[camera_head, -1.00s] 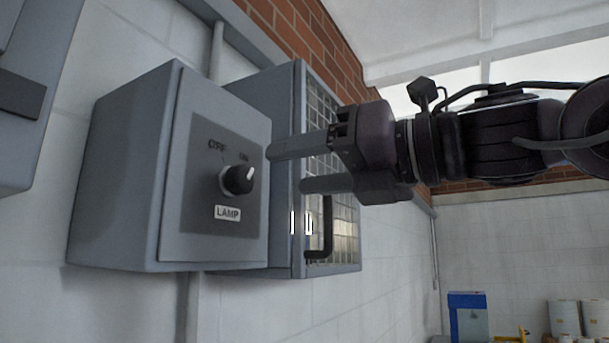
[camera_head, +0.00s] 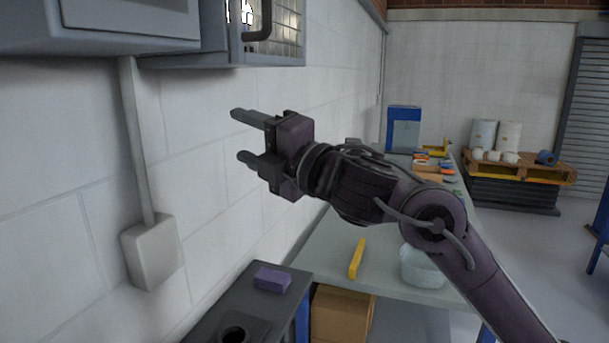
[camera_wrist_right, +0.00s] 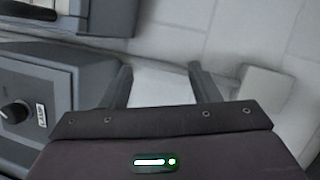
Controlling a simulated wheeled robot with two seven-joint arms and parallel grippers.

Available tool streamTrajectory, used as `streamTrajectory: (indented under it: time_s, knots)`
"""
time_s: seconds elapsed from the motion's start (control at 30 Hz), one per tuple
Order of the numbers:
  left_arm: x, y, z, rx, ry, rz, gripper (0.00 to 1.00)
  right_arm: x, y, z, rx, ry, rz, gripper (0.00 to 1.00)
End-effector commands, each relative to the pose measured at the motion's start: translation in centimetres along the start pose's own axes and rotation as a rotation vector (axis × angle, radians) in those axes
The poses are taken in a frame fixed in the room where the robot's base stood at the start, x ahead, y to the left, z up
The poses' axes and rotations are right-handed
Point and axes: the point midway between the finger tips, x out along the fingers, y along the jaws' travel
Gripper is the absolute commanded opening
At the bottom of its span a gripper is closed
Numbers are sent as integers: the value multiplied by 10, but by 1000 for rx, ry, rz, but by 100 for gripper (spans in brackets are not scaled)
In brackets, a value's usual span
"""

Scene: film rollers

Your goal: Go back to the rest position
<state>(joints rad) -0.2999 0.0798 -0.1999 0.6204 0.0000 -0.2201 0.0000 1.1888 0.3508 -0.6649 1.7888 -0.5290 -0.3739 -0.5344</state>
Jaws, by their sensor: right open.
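My right gripper (camera_head: 240,135) is open and empty in the head view, in front of the white block wall and below the wall cabinets. Its two fingers point left, apart from each other. In the right wrist view its fingers (camera_wrist_right: 160,82) are spread with only wall between them. The lamp switch box (camera_wrist_right: 35,90) with its black knob (camera_wrist_right: 14,113) shows at the left of the wrist view. In the head view only the bottom of this box (camera_head: 130,25) shows at the top left. My left gripper is not in view.
A glass-fronted cabinet (camera_head: 290,35) with a dark handle hangs above my gripper. A small wall box (camera_head: 152,252) is at lower left. Below are a dark bench with a purple block (camera_head: 272,279) and a table with a yellow piece (camera_head: 357,259) and a pale tub (camera_head: 421,268). A loaded pallet (camera_head: 520,172) stands farther back.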

Motion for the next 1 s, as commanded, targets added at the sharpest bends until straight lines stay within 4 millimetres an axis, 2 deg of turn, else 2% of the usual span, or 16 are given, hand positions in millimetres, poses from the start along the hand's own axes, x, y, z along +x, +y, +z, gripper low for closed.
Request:
streamTrajectory:
  time_s: [0.03, 0.17, 0.37, 0.5, 0.57, 0.7, 0.8, 1.0]
  knots:
    - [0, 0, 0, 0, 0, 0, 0, -6, -28, 2, 104, -44, -21, 55]
    - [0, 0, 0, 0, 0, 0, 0, -29, -88, 10, 352, -184, -74, 55]
    - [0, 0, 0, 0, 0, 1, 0, -88, -187, 17, 734, -439, -185, 55]
    - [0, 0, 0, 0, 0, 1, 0, -145, -256, 10, 993, -648, -282, 55]
    - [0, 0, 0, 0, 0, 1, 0, -174, -285, 3, 1098, -745, -328, 55]
    - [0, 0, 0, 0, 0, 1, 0, -249, -344, -23, 1330, -990, -444, 55]
    - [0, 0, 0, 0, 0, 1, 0, -300, -373, -45, 1457, -1155, -519, 55]
    - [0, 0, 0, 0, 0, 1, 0, -374, -401, -84, 1610, -1401, -631, 55]
